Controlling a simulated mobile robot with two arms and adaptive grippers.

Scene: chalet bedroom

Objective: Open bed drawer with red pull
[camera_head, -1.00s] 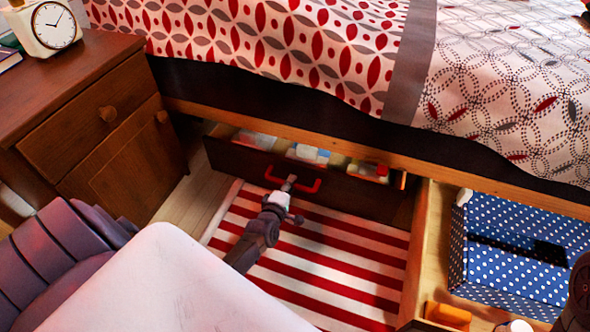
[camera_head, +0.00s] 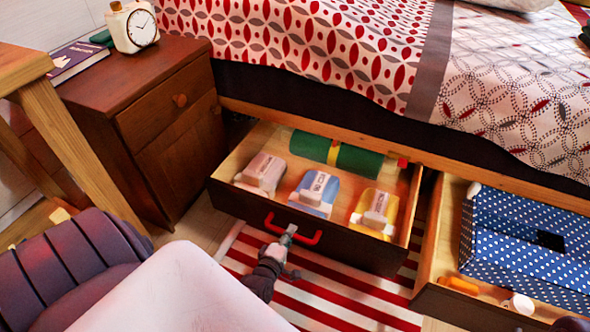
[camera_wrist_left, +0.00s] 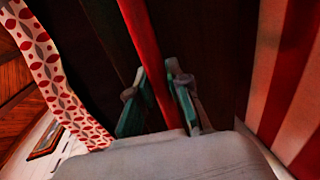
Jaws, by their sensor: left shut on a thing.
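The bed drawer (camera_head: 330,243) with the red pull (camera_head: 303,238) stands well out from under the bed, its inside showing. My left gripper (camera_head: 288,233) is shut on the red pull, near the middle of its bar. In the left wrist view, the red pull (camera_wrist_left: 150,65) runs between the two fingers of my left gripper (camera_wrist_left: 160,95). The drawer holds a green roll (camera_head: 336,153) with a yellow band at the back and three labelled packs, pinkish, blue (camera_head: 314,194) and yellow, in front. My right gripper does not show.
A second open drawer (camera_head: 437,235) on the right holds a blue dotted box (camera_head: 525,240) and an orange item (camera_head: 458,285). A wooden nightstand (camera_head: 150,120) with a clock (camera_head: 133,26) stands at the left. A red-striped rug (camera_head: 340,300) lies below the drawer.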

